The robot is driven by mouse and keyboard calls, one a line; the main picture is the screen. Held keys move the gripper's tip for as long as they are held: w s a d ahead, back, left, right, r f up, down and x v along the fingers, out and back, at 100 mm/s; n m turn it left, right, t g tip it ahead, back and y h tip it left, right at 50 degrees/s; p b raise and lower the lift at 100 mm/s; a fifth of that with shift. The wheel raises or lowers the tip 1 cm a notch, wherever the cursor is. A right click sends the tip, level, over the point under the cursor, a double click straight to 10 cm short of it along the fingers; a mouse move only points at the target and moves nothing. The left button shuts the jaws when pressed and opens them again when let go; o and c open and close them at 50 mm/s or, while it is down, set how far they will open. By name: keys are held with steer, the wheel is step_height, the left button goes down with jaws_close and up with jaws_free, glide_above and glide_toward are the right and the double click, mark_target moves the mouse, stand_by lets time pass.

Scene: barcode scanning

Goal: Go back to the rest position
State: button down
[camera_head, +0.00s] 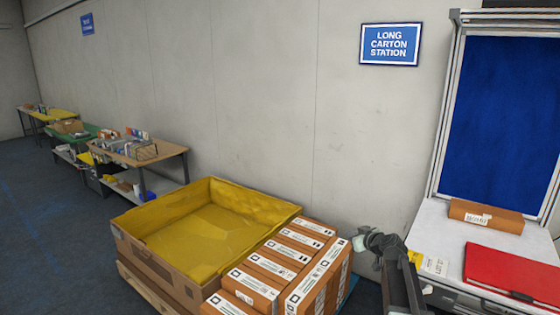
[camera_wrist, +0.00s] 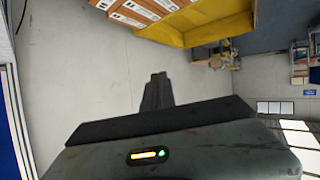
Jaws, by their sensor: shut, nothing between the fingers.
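My gripper (camera_wrist: 158,76) shows in the wrist view with its dark fingers together and nothing between them. It points at the bare grey wall, apart from any carton. In the head view my arm rises at the lower right, between the stacked cartons and the white table. Several long orange cartons (camera_head: 270,268) with white labels stand side by side at the bottom middle. One orange carton (camera_head: 486,216) lies on the white table (camera_head: 430,219) in front of the blue panel.
A large box (camera_head: 160,253) with a yellow lining (camera_head: 205,240) stands left of the cartons and looks empty. A red folder (camera_head: 512,275) and a yellow and white item (camera_head: 430,263) lie on the white table. Shelved tables stand along the wall; the floor (camera_head: 50,235) at left is clear.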

steer(key=s+a+f+n+g+y, duration=0.1)
steer(key=s+a+f+g, duration=0.2)
steer(key=s+a+f, duration=0.35)
steer(key=s+a+f+n+g, duration=0.1)
steer(key=s+a+f+g, duration=0.2)
steer(key=s+a, duration=0.6)
steer(key=s+d+f+m+g+h, duration=0.2)
steer(key=s+m+g, duration=0.1)
steer(key=s, duration=0.5)
steer(key=s+d+f+m+g+h, duration=0.2)
steer(key=s+f+m+g, duration=0.1)
steer(key=s, duration=0.5)
steer(key=shift+s+d+f+m+h+b, duration=0.2)
steer(key=shift+s+d+m+h+b, duration=0.05)
steer(key=shift+s+m+h+b, duration=0.15)
